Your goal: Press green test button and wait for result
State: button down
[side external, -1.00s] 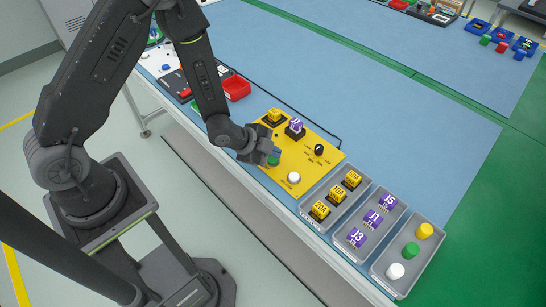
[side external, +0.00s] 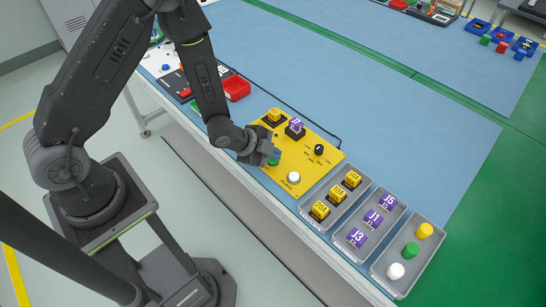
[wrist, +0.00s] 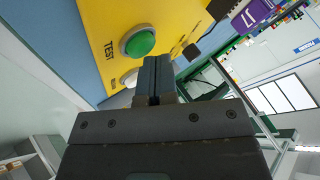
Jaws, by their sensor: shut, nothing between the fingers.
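The yellow test panel (side external: 305,167) lies on the blue bench top near its front edge. Its green button (side external: 273,161) is partly hidden by my gripper (side external: 274,155) in the side view. In the wrist view the round green button (wrist: 140,43) sits in a pale ring beside the word TEST. My gripper (wrist: 157,62) is shut and empty, its fingertips just right of and below the button in that picture. I cannot tell whether they touch the panel. A white round part (side external: 293,177) stands on the panel; it looks unlit.
A black knob (side external: 319,150), a yellow block (side external: 275,115) and a purple block (side external: 295,127) sit on the panel. Grey trays of yellow blocks (side external: 338,194), purple blocks (side external: 373,217) and coloured caps (side external: 411,250) stand to the right. A red bin (side external: 236,88) is behind left.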

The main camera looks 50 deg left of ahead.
aim_at(273, 160)
jog(key=shift+r, duration=0.75)
jog(key=shift+r, duration=2.5)
jog(key=shift+r, duration=0.1)
jog(key=s+a+r+n+y, duration=0.2)
jog(key=a+r+n, duration=0.1)
jog(key=r, duration=0.4)
jog(key=s+a+r+n+y, duration=0.2)
jog(key=r+n, duration=0.2)
jog(key=r, duration=0.3)
jog(key=s+r+n+g, duration=0.2)
jog(key=s+r+n, duration=0.4)
jog(key=s+r, duration=0.4)
jog(key=s, duration=0.5)
jog(key=shift+s+n+g, duration=0.4)
